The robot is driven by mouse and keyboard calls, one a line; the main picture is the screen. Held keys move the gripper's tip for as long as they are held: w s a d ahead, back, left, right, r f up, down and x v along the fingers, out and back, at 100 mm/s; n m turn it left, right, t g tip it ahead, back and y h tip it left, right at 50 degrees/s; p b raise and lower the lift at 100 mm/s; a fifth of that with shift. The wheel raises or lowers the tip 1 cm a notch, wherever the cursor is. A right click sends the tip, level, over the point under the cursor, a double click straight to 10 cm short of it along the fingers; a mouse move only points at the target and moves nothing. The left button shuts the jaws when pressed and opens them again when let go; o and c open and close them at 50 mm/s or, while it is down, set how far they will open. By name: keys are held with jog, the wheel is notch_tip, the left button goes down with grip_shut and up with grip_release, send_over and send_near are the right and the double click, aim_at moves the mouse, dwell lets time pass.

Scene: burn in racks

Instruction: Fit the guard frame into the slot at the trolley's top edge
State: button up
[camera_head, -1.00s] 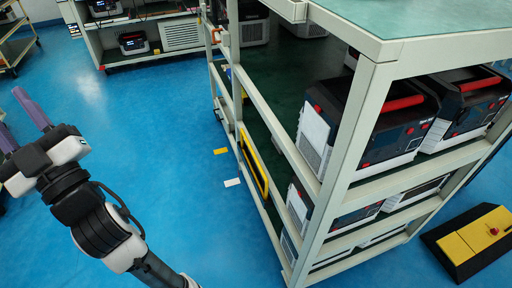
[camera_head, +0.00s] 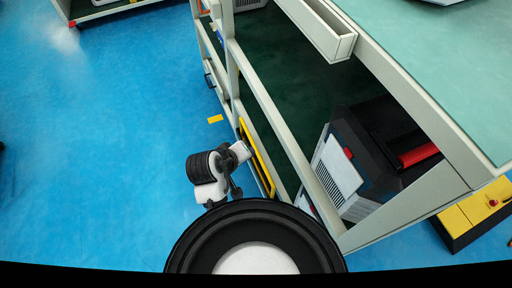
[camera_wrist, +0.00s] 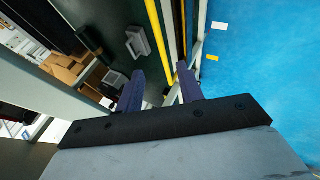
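The yellow guard frame (camera_head: 257,158) stands upright along the lower side of the cream trolley (camera_head: 270,105) in the head view. In the wrist view a long yellow bar (camera_wrist: 159,42) of it runs down toward the space between my fingers. My gripper (camera_wrist: 162,82) is open, its two purple fingers apart on either side of the bar's lower end. I cannot tell whether they touch it. In the head view my wrist is beside the frame and the fingers are hidden. A cream channel (camera_head: 320,28) runs along the trolley's top edge; its slot is not clearly visible.
A black and white rack unit (camera_head: 365,160) with a red handle sits on the trolley shelf. The trolley's top is green (camera_head: 450,65). A yellow and black block (camera_head: 470,212) lies on the floor at right.

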jog(key=shift+p+x, duration=0.55)
jog(key=shift+x, duration=6.1)
jog(key=shift+a+f, duration=0.1)
jog(key=shift+a, duration=0.05)
jog(key=shift+c, duration=0.3)
grip_shut()
